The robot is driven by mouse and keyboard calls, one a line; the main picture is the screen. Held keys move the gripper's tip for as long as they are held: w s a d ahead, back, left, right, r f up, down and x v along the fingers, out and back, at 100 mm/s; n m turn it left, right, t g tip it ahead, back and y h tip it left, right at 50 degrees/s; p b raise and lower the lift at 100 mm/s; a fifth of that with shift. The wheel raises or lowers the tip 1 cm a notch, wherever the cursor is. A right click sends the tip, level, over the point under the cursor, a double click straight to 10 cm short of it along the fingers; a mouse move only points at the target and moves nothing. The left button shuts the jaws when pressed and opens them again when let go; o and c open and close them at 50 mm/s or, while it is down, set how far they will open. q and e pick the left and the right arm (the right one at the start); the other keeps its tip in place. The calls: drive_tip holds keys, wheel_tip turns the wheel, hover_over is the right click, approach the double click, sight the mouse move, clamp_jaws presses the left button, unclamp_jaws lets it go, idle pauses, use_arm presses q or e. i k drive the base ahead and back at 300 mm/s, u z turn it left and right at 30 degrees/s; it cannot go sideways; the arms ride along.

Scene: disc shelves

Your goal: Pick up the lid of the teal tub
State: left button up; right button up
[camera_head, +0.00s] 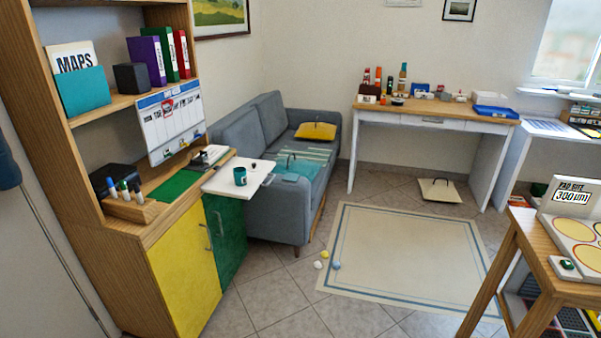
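No tub that I can make out as teal stands in view. On the grey sofa (257,128), a flat teal piece (291,165) with a thin dark arched handle lies on or against a teal striped cloth (318,152); I cannot tell whether it is a lid. A yellow flat piece (316,131) with a similar dark handle lies farther back on the sofa. A cream flat square (440,191) with a dark handle lies on the floor by the desk. Neither of my grippers is in view.
A teal mug (240,176) stands on a white pull-out board (222,187) beside the wooden shelf unit. Small balls (323,255) lie by the rug (400,247). A wooden table (513,232) blocks the right front. Tiled floor before the sofa is mostly clear.

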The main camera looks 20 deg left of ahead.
sight(254, 168)
drive_tip(key=z, duration=0.15)
drive_tip(key=i, duration=1.3)
drive_tip(key=u, duration=0.9)
drive_tip(key=i, duration=1.15)
drive_tip(key=u, duration=1.35)
drive_tip(key=i, duration=0.2)
drive_tip(key=u, duration=0.25)
